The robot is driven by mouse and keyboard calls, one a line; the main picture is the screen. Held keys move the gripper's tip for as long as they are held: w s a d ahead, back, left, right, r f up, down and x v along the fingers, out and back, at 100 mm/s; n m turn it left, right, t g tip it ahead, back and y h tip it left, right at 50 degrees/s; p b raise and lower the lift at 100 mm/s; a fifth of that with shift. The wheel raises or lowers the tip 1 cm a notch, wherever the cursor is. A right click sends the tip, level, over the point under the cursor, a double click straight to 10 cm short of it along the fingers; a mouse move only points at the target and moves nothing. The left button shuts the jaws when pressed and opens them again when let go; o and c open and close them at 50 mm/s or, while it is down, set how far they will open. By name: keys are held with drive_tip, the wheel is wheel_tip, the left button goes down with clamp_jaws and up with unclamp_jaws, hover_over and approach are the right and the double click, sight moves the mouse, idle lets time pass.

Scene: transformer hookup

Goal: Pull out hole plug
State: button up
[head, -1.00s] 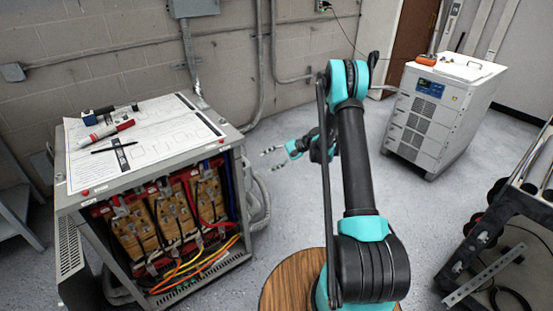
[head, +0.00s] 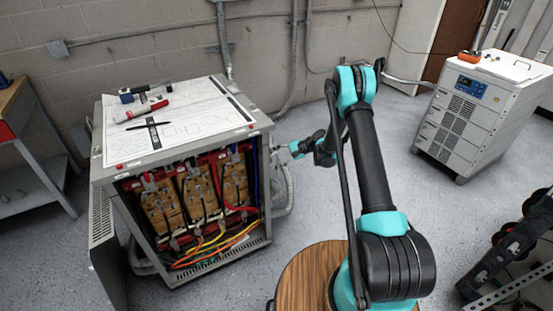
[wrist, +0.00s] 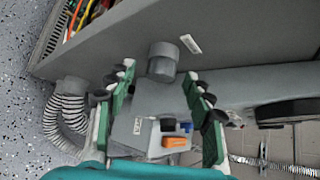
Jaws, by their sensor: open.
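The transformer cabinet (head: 185,180) stands left of my arm in the head view, with its front open. In the wrist view, a short grey cylinder (wrist: 163,58), which looks like the hole plug, sticks out of the cabinet's grey side panel (wrist: 235,40). My gripper (wrist: 159,74) is open, its green-backed fingers on either side of the cylinder's outer end, with a gap on both sides. Nothing is held. In the head view my gripper (head: 280,149) is beside the cabinet's right side; the plug is hidden there.
A corrugated conduit (wrist: 66,118) runs beside the cabinet, left of my fingers. A grey piece with orange and blue parts (wrist: 175,141) shows between the fingers. Papers and tools lie on the cabinet top. A white unit (head: 480,115) stands right, with open floor between.

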drive_tip(key=shift+c, duration=0.2)
clamp_jaws()
drive_tip(key=c, duration=0.7)
unclamp_jaws()
drive_tip(key=shift+c, duration=0.2)
clamp_jaws()
drive_tip(key=shift+w+d, duration=0.4)
drive_tip(key=shift+d, duration=0.2)
drive_tip(key=shift+w+d, duration=0.35)
drive_tip(key=shift+d, duration=0.2)
drive_tip(key=shift+w+d, duration=0.7)
drive_tip(key=shift+d, duration=0.3)
drive_tip(key=shift+w+d, duration=0.7)
drive_tip(key=shift+d, duration=0.3)
